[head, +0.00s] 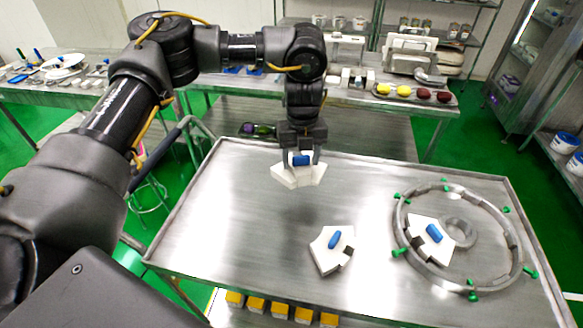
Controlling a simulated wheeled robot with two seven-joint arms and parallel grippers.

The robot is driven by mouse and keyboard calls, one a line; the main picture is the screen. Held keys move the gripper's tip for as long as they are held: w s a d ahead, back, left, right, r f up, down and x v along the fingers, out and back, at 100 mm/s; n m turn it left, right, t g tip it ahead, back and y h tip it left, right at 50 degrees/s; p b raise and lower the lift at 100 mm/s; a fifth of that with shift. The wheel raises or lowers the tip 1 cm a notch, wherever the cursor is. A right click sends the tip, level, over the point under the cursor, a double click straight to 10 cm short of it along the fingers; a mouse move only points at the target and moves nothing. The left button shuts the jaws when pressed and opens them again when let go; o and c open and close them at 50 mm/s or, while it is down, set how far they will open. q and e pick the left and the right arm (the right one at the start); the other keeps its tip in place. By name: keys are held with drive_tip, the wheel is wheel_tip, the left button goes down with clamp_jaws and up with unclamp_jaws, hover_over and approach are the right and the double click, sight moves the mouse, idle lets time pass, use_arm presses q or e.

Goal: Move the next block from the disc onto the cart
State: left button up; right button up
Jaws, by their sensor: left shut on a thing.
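My left gripper (302,158) points down and is shut on the blue handle of a white angular block (298,177). The held block hangs a little above the steel cart top (225,225), near its back edge. A second white block (330,250) with a blue handle lies on the cart, in front of and right of the held one. A third such block (428,237) lies inside a grey ring (403,228) with green knobs, on the right part of the cart. I cannot make out a separate disc. My right gripper is not in view.
A small grey ring (459,226) lies inside the large one. The left and front-left of the cart top are clear. A bench (210,105) with colored items stands behind. Several yellow pieces (280,309) sit below the cart's front edge. Steel shelves (520,80) stand at back right.

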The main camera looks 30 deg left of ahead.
use_arm(q)
drive_tip(key=w+a+f+p, duration=0.1)
drive_tip(key=a+f, duration=0.1)
drive_tip(key=f, duration=0.1)
drive_tip(key=w+a+f+p, duration=0.1)
drive_tip(key=a+f, duration=0.1)
drive_tip(key=f, duration=0.1)
drive_tip(key=w+a+f, duration=0.1)
drive_tip(key=a+f, duration=0.1)
drive_tip(key=f, duration=0.1)
drive_tip(key=shift+w+f+p, duration=0.2)
drive_tip(key=shift+w+p, duration=0.2)
drive_tip(key=shift+f, duration=0.25)
drive_tip(key=shift+f, duration=0.15)
drive_tip(key=o, duration=1.1)
drive_tip(key=shift+o, duration=0.4)
